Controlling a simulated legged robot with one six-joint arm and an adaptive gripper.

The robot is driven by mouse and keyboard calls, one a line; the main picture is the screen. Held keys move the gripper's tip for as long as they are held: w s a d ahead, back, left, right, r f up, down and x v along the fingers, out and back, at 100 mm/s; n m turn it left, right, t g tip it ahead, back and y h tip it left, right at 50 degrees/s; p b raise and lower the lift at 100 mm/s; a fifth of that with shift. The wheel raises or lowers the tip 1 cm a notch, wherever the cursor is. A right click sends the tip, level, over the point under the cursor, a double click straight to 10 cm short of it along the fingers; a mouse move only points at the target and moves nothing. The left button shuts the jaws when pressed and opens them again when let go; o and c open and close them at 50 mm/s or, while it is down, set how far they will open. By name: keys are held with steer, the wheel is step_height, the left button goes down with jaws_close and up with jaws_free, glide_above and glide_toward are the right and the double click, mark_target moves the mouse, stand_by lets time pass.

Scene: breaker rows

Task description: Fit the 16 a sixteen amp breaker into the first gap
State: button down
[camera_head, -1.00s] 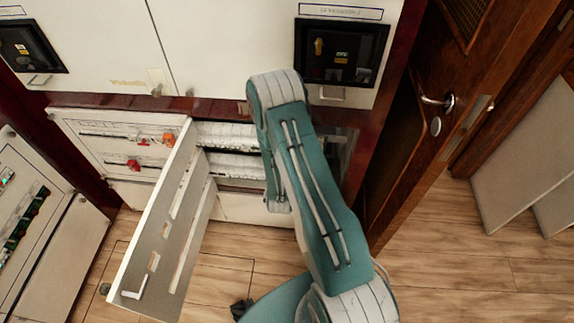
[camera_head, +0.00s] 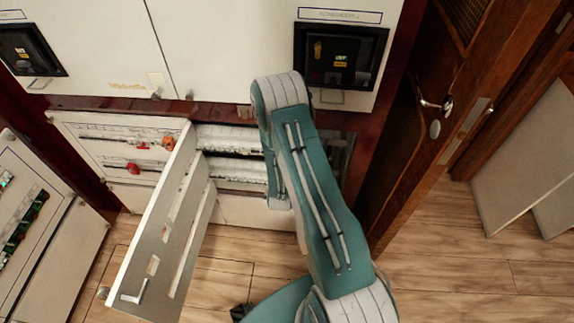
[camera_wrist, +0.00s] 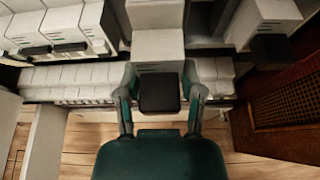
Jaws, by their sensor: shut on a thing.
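In the wrist view my gripper (camera_wrist: 160,90) is shut on a pale breaker with a black front (camera_wrist: 160,92), one finger on each side of it. The breaker's rating mark cannot be read. Behind and above it a row of white breakers (camera_wrist: 60,25) with black levers stands at the upper left, and another white breaker (camera_wrist: 268,20) is at the upper right. A dark gap (camera_wrist: 207,22) lies between them, partly hidden by a pale block in the middle. In the head view the breaker rows (camera_head: 235,139) show behind the open panel, and my arm hides the gripper.
A lower row of white breakers (camera_wrist: 75,80) runs across the wrist view. The open cabinet panel (camera_head: 165,230) swings out left of my arm in the head view. A wooden door (camera_head: 440,110) stands at the right. Wooden floor (camera_head: 450,275) is clear at the lower right.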

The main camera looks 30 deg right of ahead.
steer(key=shift+w+d, duration=0.5)
steer(key=shift+w, duration=0.2)
steer(key=shift+w+d, duration=0.45)
steer(key=shift+w, duration=0.25)
steer(key=shift+c, duration=0.7)
jaws_free()
steer(key=v, duration=1.2)
stand_by(0.5)
